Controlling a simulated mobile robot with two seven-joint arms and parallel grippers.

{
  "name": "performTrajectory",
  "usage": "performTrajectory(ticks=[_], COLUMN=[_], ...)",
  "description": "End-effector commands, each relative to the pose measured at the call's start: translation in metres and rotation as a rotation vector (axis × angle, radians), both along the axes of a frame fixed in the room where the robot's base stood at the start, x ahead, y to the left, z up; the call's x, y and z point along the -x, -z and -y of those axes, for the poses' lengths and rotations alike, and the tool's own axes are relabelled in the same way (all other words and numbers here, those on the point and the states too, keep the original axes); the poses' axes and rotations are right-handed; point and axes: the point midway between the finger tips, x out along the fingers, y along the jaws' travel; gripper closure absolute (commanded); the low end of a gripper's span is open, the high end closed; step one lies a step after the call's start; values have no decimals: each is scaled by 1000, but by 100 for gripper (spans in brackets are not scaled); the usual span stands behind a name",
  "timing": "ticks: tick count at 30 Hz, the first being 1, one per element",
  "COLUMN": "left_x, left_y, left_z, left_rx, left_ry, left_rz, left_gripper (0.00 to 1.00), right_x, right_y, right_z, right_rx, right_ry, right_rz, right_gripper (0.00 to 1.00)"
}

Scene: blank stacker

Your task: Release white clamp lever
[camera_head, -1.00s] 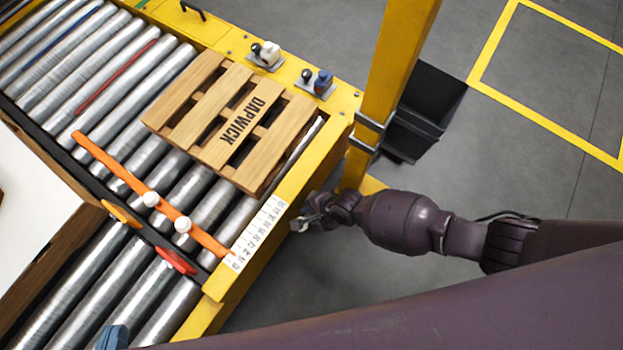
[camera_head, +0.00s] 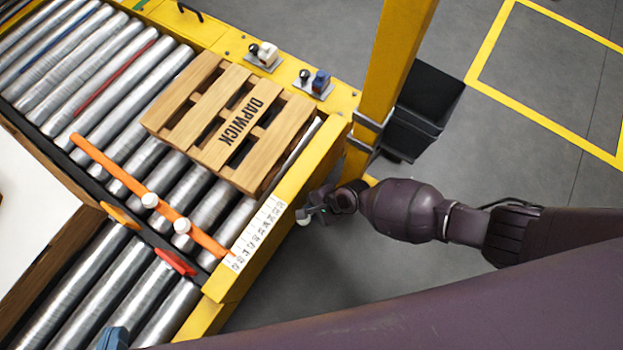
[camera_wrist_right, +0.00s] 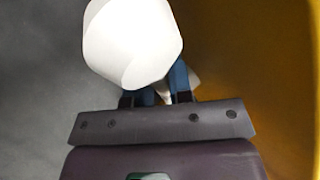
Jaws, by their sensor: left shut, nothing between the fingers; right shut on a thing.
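The white clamp lever's rounded knob (camera_head: 303,217) shows beside the yellow end beam, right of the number scale. It fills the top middle of the right wrist view (camera_wrist_right: 130,42). My right gripper (camera_head: 312,211) is on it, its arm coming in from the right. In the wrist view its two blue fingers (camera_wrist_right: 155,92) are shut on the lever, partly hidden behind the knob. The lever's pivot is hidden. My left gripper (camera_head: 112,337) shows only as blue fingertips at the bottom left edge, shut and empty, over the rollers.
A wooden pallet (camera_head: 232,125) lies on the rollers by the yellow end beam (camera_head: 285,205). An orange bar (camera_head: 112,168) with two white knobs crosses the rollers. A yellow post (camera_head: 392,70) and black bin (camera_head: 422,108) stand behind my right arm. Floor is clear at right.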

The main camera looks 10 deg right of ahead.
Motion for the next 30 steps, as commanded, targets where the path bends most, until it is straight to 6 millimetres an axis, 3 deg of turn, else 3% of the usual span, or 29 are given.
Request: performTrajectory(ticks=[19,30], left_x=[1,1], left_y=[3,1], left_z=[1,0], left_rx=[-1,0], left_ry=[4,3], left_rz=[-13,-1], left_gripper=[100,100], right_x=[-13,-15], right_y=[-8,-11], right_z=[15,18], right_rx=[-209,-246], right_ry=[9,4], right_rz=[-215,-245], right_gripper=[100,100])
